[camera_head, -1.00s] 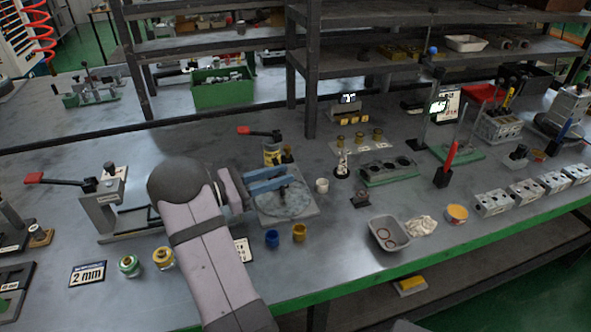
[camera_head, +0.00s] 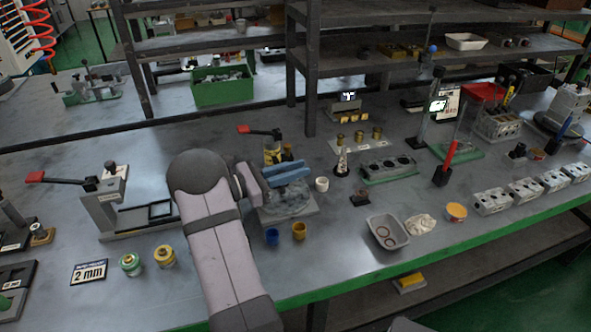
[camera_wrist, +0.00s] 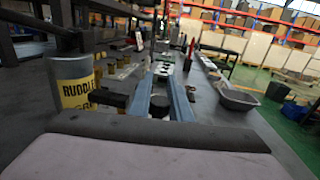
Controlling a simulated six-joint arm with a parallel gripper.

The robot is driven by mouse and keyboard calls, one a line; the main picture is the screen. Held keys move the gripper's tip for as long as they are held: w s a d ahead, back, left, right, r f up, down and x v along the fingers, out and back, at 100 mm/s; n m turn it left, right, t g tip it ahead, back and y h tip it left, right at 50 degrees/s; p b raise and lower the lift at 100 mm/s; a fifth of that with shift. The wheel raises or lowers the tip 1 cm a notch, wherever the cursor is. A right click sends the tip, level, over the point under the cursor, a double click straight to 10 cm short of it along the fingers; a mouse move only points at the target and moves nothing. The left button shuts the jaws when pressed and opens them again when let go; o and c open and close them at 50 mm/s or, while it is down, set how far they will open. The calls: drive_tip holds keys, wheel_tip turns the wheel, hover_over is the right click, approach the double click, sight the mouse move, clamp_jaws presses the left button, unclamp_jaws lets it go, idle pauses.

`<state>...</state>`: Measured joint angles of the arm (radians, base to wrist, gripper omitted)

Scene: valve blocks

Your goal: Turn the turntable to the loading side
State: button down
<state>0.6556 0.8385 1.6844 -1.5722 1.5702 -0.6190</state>
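A round grey disc, which looks like a turntable (camera_head: 285,208), lies on a square plate near the middle of the bench in the head view. My gripper (camera_head: 287,173) has two blue fingers stretched out over this disc, and they hide part of it. In the wrist view my gripper (camera_wrist: 162,92) shows its fingers apart. A dark round piece (camera_wrist: 159,106) shows in the gap between them; I cannot tell whether they touch it. Another dark round platform (camera_head: 548,122), with a grey block (camera_head: 571,103) on it, stands at the far right.
A yellow-labelled can (camera_wrist: 75,82) stands close left of the fingers in the wrist view. A grey tray (camera_head: 387,232) is to the right. A shelf post (camera_head: 311,85) rises behind.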

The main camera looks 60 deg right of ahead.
drive_tip(key=shift+s+a+m+g+y, duration=0.15)
drive_tip(key=shift+a+m+g+y, duration=0.05)
drive_tip(key=shift+m+g+y, duration=0.6)
drive_tip(key=shift+s+a+m+g+y, duration=0.2)
drive_tip(key=shift+m+g+y, duration=0.5)
drive_tip(key=shift+y, duration=0.25)
drive_tip(key=shift+s+a+m+g+y, duration=0.15)
drive_tip(key=shift+m+g+y, duration=0.55)
drive_tip(key=shift+g+y, duration=0.15)
drive_tip(key=c, duration=1.9)
unclamp_jaws()
drive_tip(key=shift+b+v, duration=0.75)
drive_tip(key=shift+v, duration=2.95)
drive_tip(key=shift+r, duration=0.1)
